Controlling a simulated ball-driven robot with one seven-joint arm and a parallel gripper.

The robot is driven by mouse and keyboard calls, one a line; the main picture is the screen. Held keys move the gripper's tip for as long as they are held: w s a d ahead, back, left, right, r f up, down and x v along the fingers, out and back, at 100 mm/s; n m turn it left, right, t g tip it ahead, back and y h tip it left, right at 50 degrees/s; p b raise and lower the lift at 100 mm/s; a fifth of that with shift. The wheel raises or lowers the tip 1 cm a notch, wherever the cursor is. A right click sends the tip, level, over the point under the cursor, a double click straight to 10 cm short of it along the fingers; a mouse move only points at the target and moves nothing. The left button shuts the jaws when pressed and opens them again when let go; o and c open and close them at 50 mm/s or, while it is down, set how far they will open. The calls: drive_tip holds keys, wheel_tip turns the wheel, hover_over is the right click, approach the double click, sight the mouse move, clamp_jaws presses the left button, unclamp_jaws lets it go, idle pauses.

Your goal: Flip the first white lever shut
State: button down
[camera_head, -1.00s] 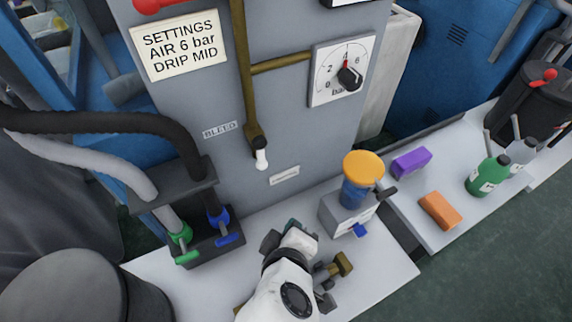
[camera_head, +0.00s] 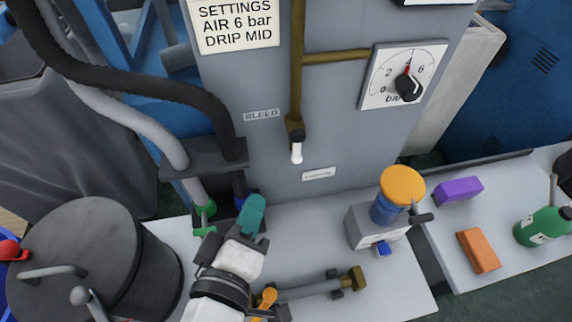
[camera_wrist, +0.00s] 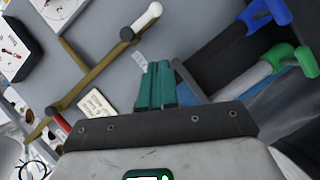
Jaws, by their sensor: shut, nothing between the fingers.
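The white lever (camera_head: 296,152) hangs straight down from a brass valve at the lower end of the vertical brass pipe (camera_head: 297,70) on the grey panel. It lies in line with that pipe. The white lever also shows in the wrist view (camera_wrist: 147,17), beyond the fingertips and up from them. My gripper (camera_head: 253,212) has teal fingers, shut together and empty. It is below and left of the lever in the head view, apart from it, and covers part of the hose block. The fingers also show in the wrist view (camera_wrist: 157,82).
Black and grey hoses run to green (camera_head: 205,210) and blue couplings beside my gripper. A pressure gauge (camera_head: 404,75) is right of the pipe. An orange-capped blue cup (camera_head: 400,190) and a loose brass-ended pipe (camera_head: 315,288) are on the bench. A dark drum (camera_head: 95,265) stands left.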

approach(297, 148)
drive_tip(key=w+a+f, duration=0.3)
drive_tip(key=w, duration=0.2)
drive_tip(key=shift+w+d+f+p, duration=0.3)
drive_tip(key=shift+w+d+f, duration=0.1)
drive_tip(key=shift+d, duration=0.2)
drive_tip(key=shift+w+d+f+p, duration=0.25)
drive_tip(key=shift+w+d+f, duration=0.2)
drive_tip(key=shift+d, duration=0.2)
